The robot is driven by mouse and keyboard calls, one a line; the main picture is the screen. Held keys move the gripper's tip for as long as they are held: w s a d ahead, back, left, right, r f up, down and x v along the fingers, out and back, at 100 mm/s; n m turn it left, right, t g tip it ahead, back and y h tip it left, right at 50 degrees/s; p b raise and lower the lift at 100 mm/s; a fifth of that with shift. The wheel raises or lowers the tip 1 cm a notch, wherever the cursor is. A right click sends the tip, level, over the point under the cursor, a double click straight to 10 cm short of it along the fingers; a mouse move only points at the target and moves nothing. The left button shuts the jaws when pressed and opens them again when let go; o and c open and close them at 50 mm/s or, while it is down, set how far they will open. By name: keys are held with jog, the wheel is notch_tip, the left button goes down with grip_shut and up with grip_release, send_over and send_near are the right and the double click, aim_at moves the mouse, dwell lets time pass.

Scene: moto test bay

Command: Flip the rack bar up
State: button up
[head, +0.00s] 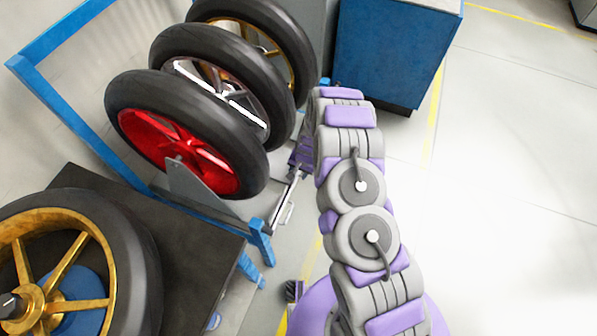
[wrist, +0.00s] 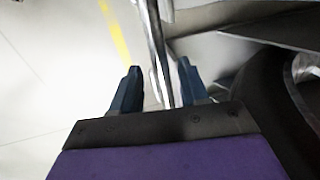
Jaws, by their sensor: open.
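The rack bar (head: 284,206) is a thin silver bar low along the right side of the blue-framed wheel rack (head: 75,122), by a blue post. My gripper (head: 295,173) is at the bar's upper end in the head view, partly hidden by my arm. In the wrist view, my gripper (wrist: 159,80) has its two dark blue fingers apart. The silver bar (wrist: 156,45) runs down the picture between them. I cannot tell whether either finger touches it.
The rack holds a red-rimmed wheel (head: 180,152), a silver-rimmed wheel (head: 218,92) and a gold-rimmed wheel (head: 262,45). Another gold wheel (head: 85,262) lies on a dark platform (head: 190,240) at lower left. A blue cabinet (head: 392,50) stands behind. Floor at right is clear.

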jog(key=shift+a, duration=0.1)
jog(key=shift+a, duration=0.1)
jog(key=c, duration=0.3)
grip_shut()
